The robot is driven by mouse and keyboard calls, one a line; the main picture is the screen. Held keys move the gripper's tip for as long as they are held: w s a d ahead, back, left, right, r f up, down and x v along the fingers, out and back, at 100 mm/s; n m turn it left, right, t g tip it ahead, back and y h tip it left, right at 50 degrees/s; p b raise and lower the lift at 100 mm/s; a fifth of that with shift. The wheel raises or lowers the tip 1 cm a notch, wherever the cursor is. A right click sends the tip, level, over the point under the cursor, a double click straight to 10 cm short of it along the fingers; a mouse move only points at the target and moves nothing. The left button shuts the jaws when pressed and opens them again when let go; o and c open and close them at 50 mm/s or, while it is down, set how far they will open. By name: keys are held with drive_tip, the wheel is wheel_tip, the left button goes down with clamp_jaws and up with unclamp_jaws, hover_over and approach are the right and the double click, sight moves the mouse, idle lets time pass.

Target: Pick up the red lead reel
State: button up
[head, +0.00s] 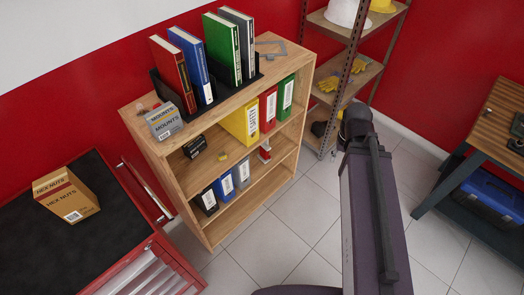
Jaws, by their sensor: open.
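A small red item with a pale part (265,153) sits near the front edge of the bookcase's middle shelf, below the red and green binders. It looks like the red lead reel, but it is too small to be sure. My arm rises at the right of the bookcase, with a dark joint at its far end. My gripper is not in view, so its place relative to the reel does not show.
The wooden bookcase (188,215) holds binders, books and a grey mounts box (164,122). A red cabinet (165,262) with a hex nuts box (66,194) stands left. A metal rack (345,65) and workbench (484,135) stand right. Tiled floor (285,235) is open in front.

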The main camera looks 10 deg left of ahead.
drive_tip(key=n+t+y+b, duration=0.9)
drive_tip(key=n+y+b, duration=0.1)
drive_tip(key=b, duration=4.3)
approach(264, 148)
drive_tip(key=d+r, duration=0.3)
drive_tip(key=r, duration=0.1)
drive_tip(key=shift+w+f, duration=0.2)
drive_tip(key=shift+w, duration=0.05)
drive_tip(key=shift+d, duration=0.1)
drive_tip(key=b+x, duration=0.3)
drive_tip(key=x, duration=0.5)
drive_tip(key=shift+w, duration=0.2)
drive_tip(key=shift+a+f, duration=0.1)
drive_tip(key=shift+a, duration=0.15)
